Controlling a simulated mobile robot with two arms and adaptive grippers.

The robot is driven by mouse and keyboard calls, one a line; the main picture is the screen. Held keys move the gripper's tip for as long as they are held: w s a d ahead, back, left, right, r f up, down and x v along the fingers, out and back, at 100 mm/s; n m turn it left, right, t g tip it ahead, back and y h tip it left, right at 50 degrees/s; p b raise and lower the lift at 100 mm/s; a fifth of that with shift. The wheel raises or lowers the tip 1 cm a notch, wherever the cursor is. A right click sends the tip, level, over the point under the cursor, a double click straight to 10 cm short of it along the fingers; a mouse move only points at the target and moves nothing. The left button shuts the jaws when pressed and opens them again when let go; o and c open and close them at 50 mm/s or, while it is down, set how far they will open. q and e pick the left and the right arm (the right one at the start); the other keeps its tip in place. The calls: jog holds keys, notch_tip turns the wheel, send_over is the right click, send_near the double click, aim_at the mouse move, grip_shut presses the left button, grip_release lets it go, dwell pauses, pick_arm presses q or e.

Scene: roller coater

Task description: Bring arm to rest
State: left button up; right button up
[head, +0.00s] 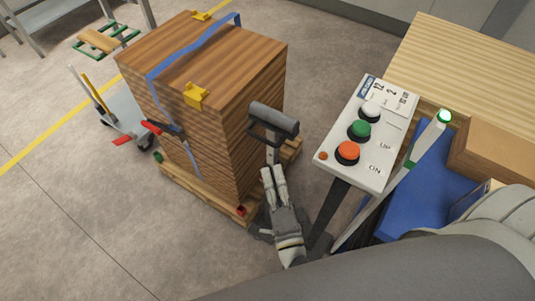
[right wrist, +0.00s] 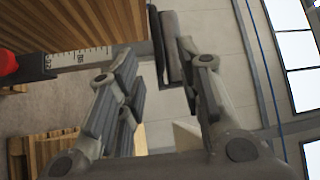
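My right gripper (head: 273,171) is near the middle of the head view, in front of the wood stack's lower right corner. Its two fingers point up the picture toward a dark grey cylindrical handle (head: 276,119) on a thin stem. In the right wrist view the fingers (right wrist: 161,58) are spread apart, with nothing seen clamped between them. The handle shows beyond them at the top (right wrist: 171,48); I cannot tell whether anything touches it. My left gripper is not in view.
A strapped wood stack (head: 218,95) stands on a pallet (head: 200,191) at left. Close at right are a button box (head: 371,147), a green-lit post (head: 402,172) and a blue surface (head: 430,190). The lower left floor is clear.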

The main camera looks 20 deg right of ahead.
jog(key=s+f+n+g+y, duration=0.2)
jog(key=s+f+n+g, duration=0.15)
jog(key=f, duration=0.65)
jog(key=s+f+n+g+y, duration=0.1)
jog(key=s+f+n+g, duration=0.1)
jog(key=f+n, duration=0.5)
jog(key=s+f+n+g+y, duration=0.2)
jog(key=s+f+n+g, duration=0.1)
jog(key=f, duration=0.9)
jog(key=s+d+f+n+g+h, duration=0.1)
jog(key=s+d+f+n+g, duration=0.2)
jog(key=s+d+f+g, duration=0.2)
jog(key=s+d+f+n+g+h, duration=0.1)
jog(key=s+d+f+n+g, duration=0.3)
jog(key=s+f, duration=0.7)
jog(key=s, duration=0.6)
jog(key=shift+s+d+f+g+h, duration=0.25)
jog(key=shift+s+d+g+h, duration=0.05)
jog(key=shift+s+d+g, duration=0.05)
jog(key=shift+a, duration=0.1)
